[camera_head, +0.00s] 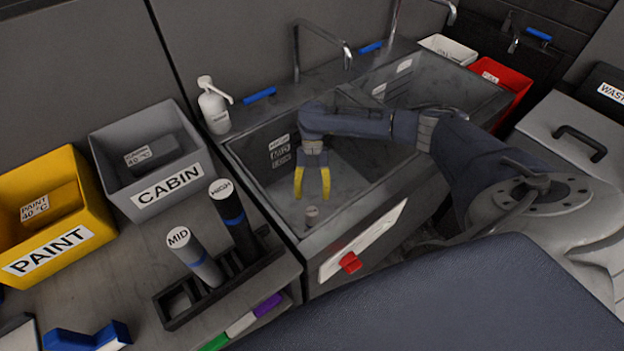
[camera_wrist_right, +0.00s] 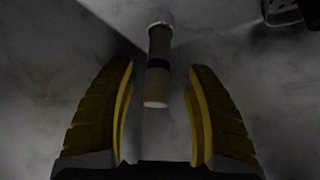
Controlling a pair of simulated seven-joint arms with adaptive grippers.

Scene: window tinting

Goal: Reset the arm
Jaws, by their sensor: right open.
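My right gripper (camera_head: 312,195) hangs fingers-down inside the left sink basin (camera_head: 349,166). Its two yellow fingers are apart with nothing held between them. The wrist view also shows the open fingers of this gripper (camera_wrist_right: 162,72). A cylinder with a light end and a dark band (camera_wrist_right: 158,75) is in the basin beyond the fingers, appearing between them in the wrist view. In the head view only a small round end of this cylinder (camera_head: 311,214) shows, just below the fingertips. My right arm reaches in from the right over the sink. My left gripper is not in view.
Left of the sink are a grey CABIN bin (camera_head: 125,164), a yellow PAINT bin (camera_head: 85,190), and a rack (camera_head: 180,318) with MID (camera_head: 195,257) and HIGH (camera_head: 234,220) cylinders. A pump bottle (camera_head: 214,112) and faucet (camera_head: 297,60) stand behind the basin. A red bin (camera_head: 511,76) is at right.

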